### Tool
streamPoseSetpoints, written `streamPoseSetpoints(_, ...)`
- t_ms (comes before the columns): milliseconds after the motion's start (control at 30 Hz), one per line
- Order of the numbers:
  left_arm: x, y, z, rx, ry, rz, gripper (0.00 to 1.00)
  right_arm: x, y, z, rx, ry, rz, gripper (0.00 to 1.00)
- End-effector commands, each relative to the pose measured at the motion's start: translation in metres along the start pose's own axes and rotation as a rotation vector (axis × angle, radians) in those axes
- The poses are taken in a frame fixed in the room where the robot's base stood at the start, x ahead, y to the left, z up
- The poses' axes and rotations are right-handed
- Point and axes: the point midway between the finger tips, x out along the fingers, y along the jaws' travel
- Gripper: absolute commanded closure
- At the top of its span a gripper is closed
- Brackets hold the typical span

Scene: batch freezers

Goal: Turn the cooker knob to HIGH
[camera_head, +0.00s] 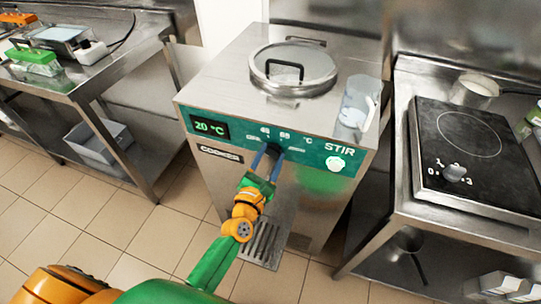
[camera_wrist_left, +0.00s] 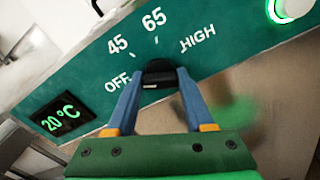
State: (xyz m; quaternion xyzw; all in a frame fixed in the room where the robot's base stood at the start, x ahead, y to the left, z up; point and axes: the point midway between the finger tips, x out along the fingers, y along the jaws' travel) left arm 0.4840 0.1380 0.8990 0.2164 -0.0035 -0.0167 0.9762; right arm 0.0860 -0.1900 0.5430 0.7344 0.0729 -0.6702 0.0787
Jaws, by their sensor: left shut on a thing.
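The cooker is a steel cabinet with a green front panel (camera_head: 225,148) and a display reading 20 °C. Its black knob (camera_wrist_left: 158,70) sits below the marks OFF, 45, 65 and HIGH, which are clear in the left wrist view. My left gripper (camera_wrist_left: 160,76) is shut on the knob, one blue finger on each side. I cannot tell which mark the knob points to. My right gripper is in neither view.
A lit STIR button (camera_head: 337,163) is right of the knob. A round glass lid (camera_head: 293,66) and a clear jug (camera_head: 355,105) are on top of the cooker. A black hotplate (camera_head: 480,150) stands on the right table. Tiled floor is free at the left.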

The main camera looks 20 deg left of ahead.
Motion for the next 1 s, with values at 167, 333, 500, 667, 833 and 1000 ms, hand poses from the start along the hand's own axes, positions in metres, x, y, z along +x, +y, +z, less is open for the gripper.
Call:
streamPoseSetpoints(167, 0.0, 0.0, 0.001, 0.159, -0.001, 0.0, 1.0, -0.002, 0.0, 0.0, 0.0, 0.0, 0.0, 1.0)
streamPoseSetpoints(333, 0.0, 0.0, 0.001, 0.321, 0.0, -0.001, 1.0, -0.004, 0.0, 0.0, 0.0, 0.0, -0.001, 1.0)
streamPoseSetpoints(500, 0.0, 0.0, 0.001, 0.483, -0.001, 0.0, 1.0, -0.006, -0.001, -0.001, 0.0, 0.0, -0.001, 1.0)
streamPoseSetpoints(667, 0.0, 0.0, 0.001, 0.636, 0.0, 0.0, 1.0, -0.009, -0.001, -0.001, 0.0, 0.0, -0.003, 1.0)
streamPoseSetpoints(833, 0.0, 0.0, 0.001, 0.797, 0.0, -0.001, 1.0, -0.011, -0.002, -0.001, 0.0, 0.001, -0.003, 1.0)
streamPoseSetpoints(1000, 0.0, 0.0, 0.001, 0.958, 0.0, -0.001, 1.0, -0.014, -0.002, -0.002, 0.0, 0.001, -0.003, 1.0)
